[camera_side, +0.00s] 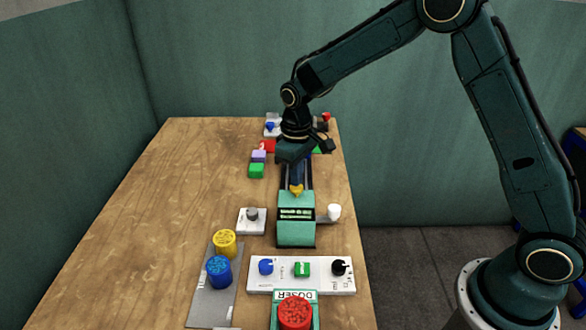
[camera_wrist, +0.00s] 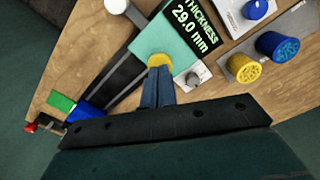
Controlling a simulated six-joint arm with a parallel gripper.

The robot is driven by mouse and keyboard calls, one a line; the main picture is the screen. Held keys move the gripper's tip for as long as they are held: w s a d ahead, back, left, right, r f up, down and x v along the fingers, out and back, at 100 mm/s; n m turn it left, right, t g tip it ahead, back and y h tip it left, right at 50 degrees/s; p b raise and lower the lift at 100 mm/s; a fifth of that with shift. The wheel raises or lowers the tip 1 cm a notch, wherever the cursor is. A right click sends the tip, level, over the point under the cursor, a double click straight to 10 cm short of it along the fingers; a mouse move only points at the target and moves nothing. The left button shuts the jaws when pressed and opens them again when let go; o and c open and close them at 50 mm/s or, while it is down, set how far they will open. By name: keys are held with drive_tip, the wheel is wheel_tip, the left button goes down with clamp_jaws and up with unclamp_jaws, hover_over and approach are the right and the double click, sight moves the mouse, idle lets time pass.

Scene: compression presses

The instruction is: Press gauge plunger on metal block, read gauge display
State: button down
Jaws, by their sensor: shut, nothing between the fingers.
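The teal gauge (camera_side: 296,225) stands near the table's right edge. Its yellow plunger (camera_side: 296,189) is at the end facing my gripper. In the wrist view the gauge's display (camera_wrist: 190,28) reads "THICKNESS 29.0 mm". My gripper (camera_side: 296,182) is shut and empty, pointing down. In the wrist view its blue fingers (camera_wrist: 158,72) overlap the near edge of the yellow plunger (camera_wrist: 160,60). The tips are at or very close to the plunger; I cannot tell if they touch. I cannot make out a metal block; my gripper hides part of that area.
A white knob (camera_side: 334,211) sticks out right of the gauge. A small grey-knobbed unit (camera_side: 252,220), yellow (camera_side: 224,243) and blue (camera_side: 218,271) cylinders, a white knob panel (camera_side: 301,286) and a red-topped doser (camera_side: 295,314) are nearer. The table's left is clear.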

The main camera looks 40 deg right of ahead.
sight(299, 187)
drive_tip(key=shift+r, duration=2.6)
drive_tip(key=shift+r, duration=0.1)
drive_tip(key=s+d+r+m+t, duration=0.1)
drive_tip(key=s+d+r+t, duration=0.2)
drive_tip(key=s+r, duration=1.05)
drive_tip(key=s+d+m+t, duration=0.1)
drive_tip(key=s+m+t, duration=0.1)
drive_tip(key=s, duration=1.4)
drive_tip(key=shift+s+d+r+t, duration=0.2)
drive_tip(key=shift+d+r+t, duration=0.05)
drive_tip(key=shift+d+t, duration=0.05)
